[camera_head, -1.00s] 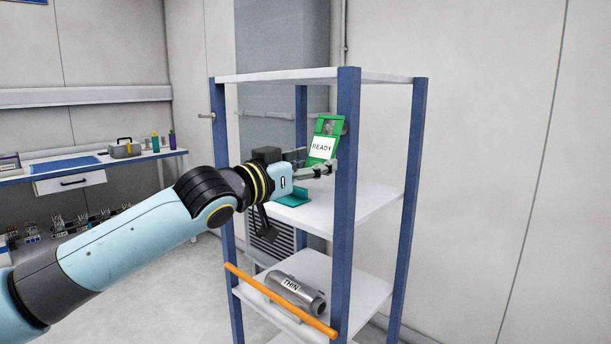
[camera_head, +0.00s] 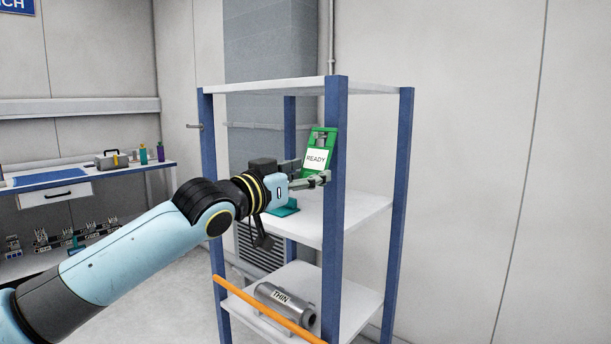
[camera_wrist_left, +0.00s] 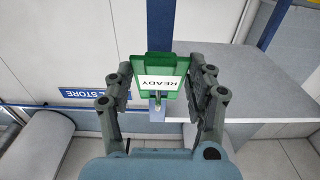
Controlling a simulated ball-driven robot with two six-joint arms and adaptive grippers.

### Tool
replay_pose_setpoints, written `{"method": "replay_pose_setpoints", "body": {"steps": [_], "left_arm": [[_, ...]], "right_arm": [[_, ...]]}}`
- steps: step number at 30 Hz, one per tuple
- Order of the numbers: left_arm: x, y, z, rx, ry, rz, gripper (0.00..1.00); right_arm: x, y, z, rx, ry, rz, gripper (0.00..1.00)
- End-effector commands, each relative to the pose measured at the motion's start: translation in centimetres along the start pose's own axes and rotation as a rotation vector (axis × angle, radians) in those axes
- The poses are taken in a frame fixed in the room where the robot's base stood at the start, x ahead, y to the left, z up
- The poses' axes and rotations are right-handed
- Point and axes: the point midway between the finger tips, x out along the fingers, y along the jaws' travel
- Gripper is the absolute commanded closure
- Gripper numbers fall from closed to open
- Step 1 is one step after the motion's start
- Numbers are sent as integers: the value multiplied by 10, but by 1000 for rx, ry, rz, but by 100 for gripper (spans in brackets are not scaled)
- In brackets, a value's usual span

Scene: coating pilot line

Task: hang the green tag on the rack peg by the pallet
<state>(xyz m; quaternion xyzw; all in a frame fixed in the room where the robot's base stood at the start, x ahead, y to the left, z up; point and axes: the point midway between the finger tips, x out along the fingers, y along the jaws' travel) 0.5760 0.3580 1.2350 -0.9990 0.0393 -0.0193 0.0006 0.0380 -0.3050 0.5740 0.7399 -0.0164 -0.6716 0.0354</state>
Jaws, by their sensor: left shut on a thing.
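The green tag (camera_head: 311,171) has a white READY label and an opening near its top. My left gripper (camera_head: 322,179) is shut on its lower part, beside the rack's front post (camera_head: 335,215). A grey metal peg (camera_head: 320,139) on that post shows in the tag's opening; I cannot tell if it passes fully through. In the left wrist view the tag (camera_wrist_left: 143,68) appears upside down between the two fingers (camera_wrist_left: 161,85), and the peg (camera_wrist_left: 157,106) shows by its top end. My right gripper is out of view.
Another peg (camera_head: 194,126) sticks out from the rack's left post. The middle shelf (camera_head: 350,212) bears a teal item (camera_head: 286,210). Lower down are a grey THIN cylinder (camera_head: 287,301) and an orange bar (camera_head: 262,307). A workbench (camera_head: 120,174) stands at the left.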

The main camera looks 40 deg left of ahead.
Motion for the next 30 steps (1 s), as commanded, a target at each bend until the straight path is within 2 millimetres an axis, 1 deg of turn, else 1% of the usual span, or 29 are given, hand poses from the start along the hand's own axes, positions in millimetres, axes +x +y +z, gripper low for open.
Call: {"method": "replay_pose_setpoints", "body": {"steps": [2, 3, 9, 17, 20, 23, 27, 30], "left_arm": [[0, 0, 0, 0, 0, 0, 76], [0, 0, 0, 0, 0, 0, 44], [0, 0, 0, 0, 0, 0, 18], [0, 0, 0, 0, -1, 0, 18], [-4, 0, 1, 2, -2, -1, 18], [-12, -1, 1, 5, -3, -2, 18], [-34, 1, 1, 7, -3, 4, 18], [-47, -1, 2, 10, -6, -1, 18]], "right_arm": [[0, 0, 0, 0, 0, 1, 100], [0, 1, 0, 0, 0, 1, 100], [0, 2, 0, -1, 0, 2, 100], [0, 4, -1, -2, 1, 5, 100], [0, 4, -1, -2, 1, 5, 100], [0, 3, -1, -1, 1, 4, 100], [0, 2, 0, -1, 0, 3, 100], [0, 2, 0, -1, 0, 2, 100]]}}
